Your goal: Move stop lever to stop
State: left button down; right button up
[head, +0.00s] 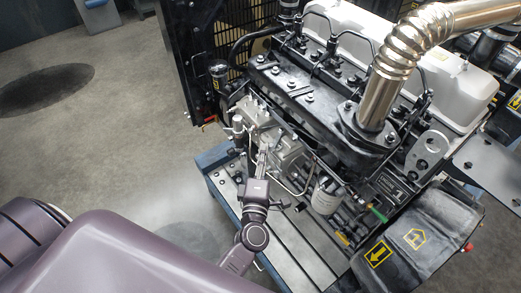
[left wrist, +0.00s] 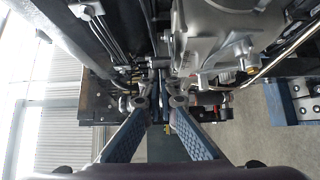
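The silver injection pump (head: 287,155) is on the side of the diesel engine, and its grey metal housing fills the upper middle of the left wrist view (left wrist: 215,35). My left gripper (head: 263,150) is right at the pump's near side. In the left wrist view its two blue fingers (left wrist: 160,103) converge, with a narrow gap between their tips. Thin dark parts show in and beyond that gap. I cannot tell which of them is the stop lever, or whether a finger touches it. My right gripper is not in view.
A white filter (head: 326,197) and thin metal pipes are close to the right of the gripper. The floor (head: 130,110) to the left is clear.

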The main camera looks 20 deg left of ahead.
pick_arm(q)
jog(key=shift+d+f, duration=0.15)
jog(key=shift+d, duration=0.65)
jog(key=shift+s+f, duration=0.1)
jog(key=shift+s, duration=0.15)
jog(key=a+v, duration=0.1)
jog(key=v, duration=1)
jog(key=shift+s+r, duration=0.25)
jog(key=shift+r, duration=0.05)
